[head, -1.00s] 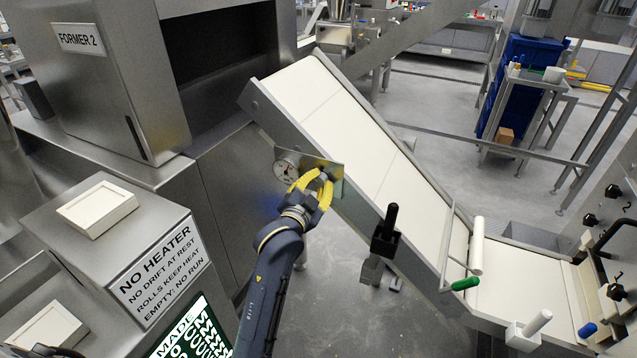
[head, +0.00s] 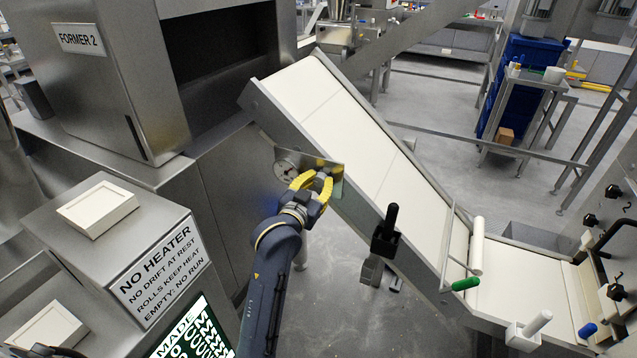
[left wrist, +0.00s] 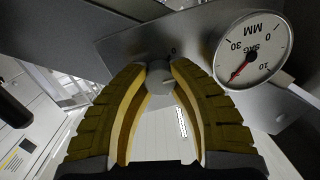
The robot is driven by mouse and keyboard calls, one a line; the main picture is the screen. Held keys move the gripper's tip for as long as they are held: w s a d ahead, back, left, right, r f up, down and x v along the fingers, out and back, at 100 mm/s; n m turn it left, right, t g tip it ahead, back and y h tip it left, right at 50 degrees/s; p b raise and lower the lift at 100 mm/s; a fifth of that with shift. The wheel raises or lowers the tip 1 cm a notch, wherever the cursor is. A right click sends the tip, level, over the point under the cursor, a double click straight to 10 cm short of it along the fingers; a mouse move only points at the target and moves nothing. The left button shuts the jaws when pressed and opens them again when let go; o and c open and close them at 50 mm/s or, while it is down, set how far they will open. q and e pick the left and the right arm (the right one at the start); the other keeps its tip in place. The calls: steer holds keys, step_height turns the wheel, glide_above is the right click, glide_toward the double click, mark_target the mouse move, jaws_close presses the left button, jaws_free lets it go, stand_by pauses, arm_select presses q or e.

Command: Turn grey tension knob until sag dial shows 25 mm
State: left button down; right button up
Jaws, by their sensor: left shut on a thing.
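The grey tension knob (left wrist: 160,76) sits between the two yellow fingers of my left gripper (left wrist: 158,72), which is shut on it. In the head view my left gripper (head: 318,182) is at the metal bracket on the conveyor's side, and its fingers mostly hide the knob. The round white sag dial (left wrist: 250,50) is beside the knob and appears upside down in the left wrist view. Its red needle points between the 10 and 30 marks, around 20; the exact value is hard to read. The dial also shows small in the head view (head: 284,168). My right gripper is not in view.
The sloping conveyor (head: 345,125) runs down to the right from the former (head: 110,85). A black handle (head: 386,230) and a green-tipped lever (head: 465,284) stick out along its near side. A sign box (head: 155,270) stands at left.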

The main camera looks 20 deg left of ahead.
arm_select(q)
steer(key=shift+f, duration=0.35)
steer(key=c, duration=1.5)
jaws_free()
steer(key=o, duration=0.5)
steer(key=shift+r, duration=0.2)
steer(key=shift+s, duration=0.1)
steer(key=s+a, duration=0.1)
steer(key=s, duration=1)
steer(key=shift+s+r, duration=0.35)
steer(key=shift+r, duration=0.05)
steer(key=shift+a, duration=0.1)
